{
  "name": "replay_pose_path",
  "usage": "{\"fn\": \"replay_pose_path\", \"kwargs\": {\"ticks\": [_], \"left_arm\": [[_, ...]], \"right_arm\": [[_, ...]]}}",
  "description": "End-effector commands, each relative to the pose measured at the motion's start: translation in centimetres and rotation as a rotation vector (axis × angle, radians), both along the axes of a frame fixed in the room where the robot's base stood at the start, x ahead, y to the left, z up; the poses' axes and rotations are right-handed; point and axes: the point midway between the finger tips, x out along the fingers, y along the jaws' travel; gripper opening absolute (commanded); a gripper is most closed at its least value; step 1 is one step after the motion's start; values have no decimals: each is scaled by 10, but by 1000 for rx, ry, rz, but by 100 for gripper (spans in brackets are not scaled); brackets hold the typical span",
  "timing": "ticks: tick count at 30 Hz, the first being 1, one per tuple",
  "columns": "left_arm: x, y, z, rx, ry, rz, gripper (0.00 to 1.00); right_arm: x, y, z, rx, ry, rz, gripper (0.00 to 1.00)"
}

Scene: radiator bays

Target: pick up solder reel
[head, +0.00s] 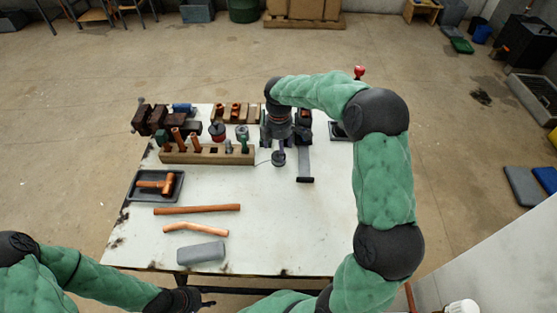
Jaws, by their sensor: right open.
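A small dark grey spool, which looks like the solder reel (278,159), sits on the white worktable (270,220) with a thin strand trailing to its left. My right gripper (280,146) points down directly over the reel, open. Its fingers partly cover the reel, and I cannot tell whether they touch it. My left gripper (198,300) is low in the picture, in front of the table's near edge and away from the reel. Its fingers are too dark and small to read.
A wooden rack (205,154) with copper pieces stands left of the reel. A grey tool (305,168) lies close on its right. A dark tray (170,195) holds a copper fitting. Copper pipes (197,209) and a grey block (200,252) lie nearer. The table's front right is clear.

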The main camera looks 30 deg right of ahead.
Motion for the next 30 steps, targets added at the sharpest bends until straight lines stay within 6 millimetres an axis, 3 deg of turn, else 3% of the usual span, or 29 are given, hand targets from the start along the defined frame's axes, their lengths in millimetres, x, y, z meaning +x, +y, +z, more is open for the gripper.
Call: {"fn": "replay_pose_path", "kwargs": {"ticks": [5, 15, 23, 26, 30], "left_arm": [[0, 0, -6, 0, -1, 0, 40], [0, 0, -30, 0, -1, 0, 40], [0, 0, -30, 0, -1, 0, 40], [0, 0, -30, 0, -1, 0, 40], [0, 0, -30, 0, -1, -1, 40]], "right_arm": [[1, -1, -10, 0, -2, -1, 77], [2, -4, -53, 1, 0, 0, 77], [3, -4, -55, 0, -2, -1, 77], [3, -4, -55, 0, -2, -1, 55], [2, -4, -55, 1, -1, 0, 15]]}}
